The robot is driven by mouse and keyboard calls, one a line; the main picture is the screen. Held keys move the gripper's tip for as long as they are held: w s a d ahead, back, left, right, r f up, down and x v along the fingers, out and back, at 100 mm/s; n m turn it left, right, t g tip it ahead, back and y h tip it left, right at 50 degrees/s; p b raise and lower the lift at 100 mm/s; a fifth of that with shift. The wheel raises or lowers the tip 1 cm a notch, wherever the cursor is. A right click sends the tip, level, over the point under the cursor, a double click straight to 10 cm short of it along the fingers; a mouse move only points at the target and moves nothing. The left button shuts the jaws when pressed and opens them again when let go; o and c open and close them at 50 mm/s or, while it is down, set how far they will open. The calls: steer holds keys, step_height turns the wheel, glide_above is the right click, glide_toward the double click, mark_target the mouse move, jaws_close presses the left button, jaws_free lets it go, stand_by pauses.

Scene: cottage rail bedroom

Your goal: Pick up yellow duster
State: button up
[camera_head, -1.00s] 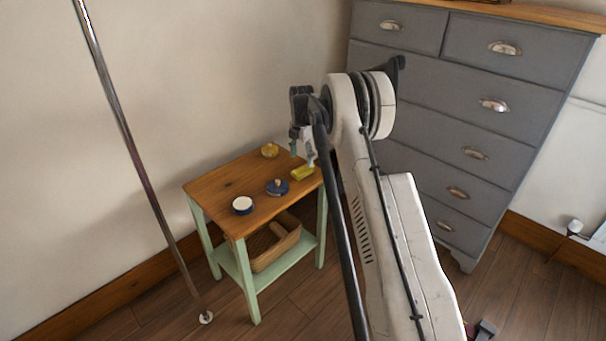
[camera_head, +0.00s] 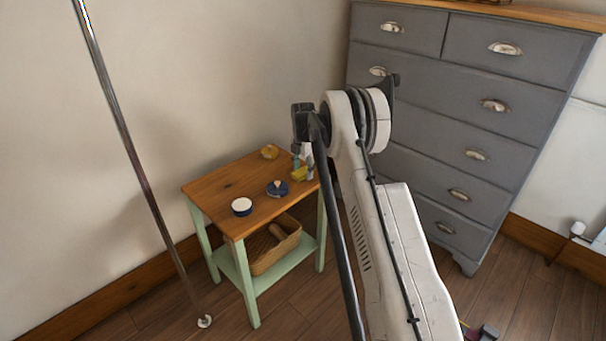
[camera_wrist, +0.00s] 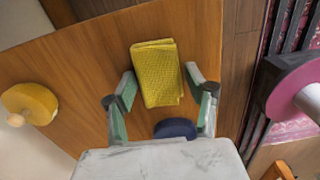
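The yellow duster (camera_wrist: 157,73) is a folded, textured cloth lying on the wooden top of a small green-legged table (camera_head: 222,187). In the head view the duster (camera_head: 299,174) is at the table's right corner, partly hidden by my gripper (camera_head: 303,163). In the wrist view my gripper (camera_wrist: 158,88) is open, with one green-padded finger on each side of the duster. The fingers look apart from the cloth, and I cannot tell the exact height left between fingertips and table.
A blue round thing (camera_wrist: 175,128) sits close to the duster; it also shows in the head view (camera_head: 277,188). A yellow round item (camera_head: 270,152) and a white-topped blue tin (camera_head: 242,207) share the table. A grey chest of drawers (camera_head: 445,120) stands to the right.

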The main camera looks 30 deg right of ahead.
mark_target(303, 169)
steer(key=c, duration=0.7)
steer(key=shift+o, duration=0.2)
steer(key=shift+r, duration=0.15)
steer(key=shift+r, duration=0.25)
step_height(303, 169, up, 3)
steer(key=shift+r+p, duration=0.15)
steer(key=shift+p, duration=0.5)
steer(key=a+r+p, duration=0.1)
steer(key=a+r, duration=0.2)
steer(key=a, duration=0.2)
steer(key=s+a+r+p, duration=0.1)
steer(key=a+r, duration=0.3)
steer(key=a, duration=0.2)
steer(key=shift+s+a, duration=0.15)
steer(key=shift+a, duration=0.15)
